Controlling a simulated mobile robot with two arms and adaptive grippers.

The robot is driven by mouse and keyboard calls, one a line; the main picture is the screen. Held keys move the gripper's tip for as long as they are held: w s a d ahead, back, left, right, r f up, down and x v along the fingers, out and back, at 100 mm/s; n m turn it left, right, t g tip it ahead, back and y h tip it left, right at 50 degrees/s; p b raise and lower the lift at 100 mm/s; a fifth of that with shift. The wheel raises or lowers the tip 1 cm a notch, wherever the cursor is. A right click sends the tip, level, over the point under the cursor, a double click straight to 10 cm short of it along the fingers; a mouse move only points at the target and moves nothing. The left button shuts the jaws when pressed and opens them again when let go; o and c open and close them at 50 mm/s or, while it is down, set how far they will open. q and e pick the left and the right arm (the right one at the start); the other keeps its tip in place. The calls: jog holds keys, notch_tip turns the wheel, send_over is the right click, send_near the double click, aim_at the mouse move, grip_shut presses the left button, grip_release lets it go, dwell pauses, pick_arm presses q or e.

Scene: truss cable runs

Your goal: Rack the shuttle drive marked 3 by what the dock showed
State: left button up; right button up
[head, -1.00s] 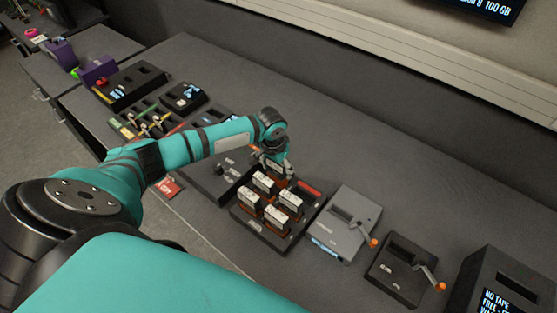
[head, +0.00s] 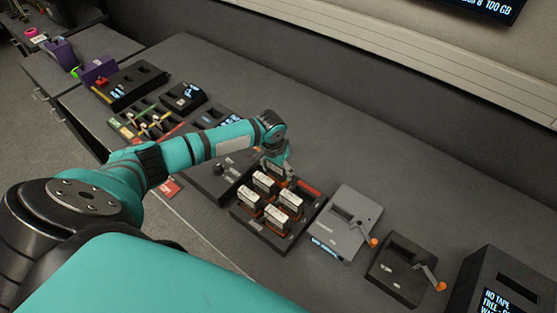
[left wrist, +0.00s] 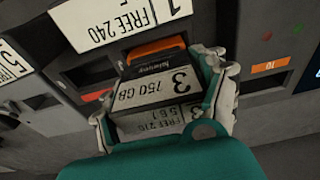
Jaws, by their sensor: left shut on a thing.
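The shuttle drive marked 3 (left wrist: 155,88) shows in the left wrist view, with a white label reading 3 and 150 GB and an orange part behind it. My left gripper (left wrist: 168,100) is shut on this drive, with a finger at each side. In the head view my left gripper (head: 276,160) is at the far edge of a black rack (head: 284,240) with several white-labelled drives standing upright. Whether the held drive touches the rack is hidden. A label reading FREE 270 (left wrist: 165,120) lies just below the held drive. My right gripper is not in view.
A grey crank unit (head: 345,222) and a black crank unit (head: 402,268) stand right of the rack, with a dark screen box (head: 503,285) beyond. Another black tray (head: 212,180) is on the left. The bench behind the rack is clear.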

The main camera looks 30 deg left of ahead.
pick_arm(q)
jog(key=shift+f, duration=0.55)
jog(key=o, duration=1.6)
jog(key=shift+c, duration=0.2)
notch_tip(320, 180, up, 6)
jog(key=p, duration=0.5)
jog(key=shift+f+p, duration=0.25)
jog(key=shift+p, duration=0.1)
jog(key=shift+r+p, duration=0.3)
jog(key=shift+r, duration=0.7)
jog(key=shift+s, duration=0.1)
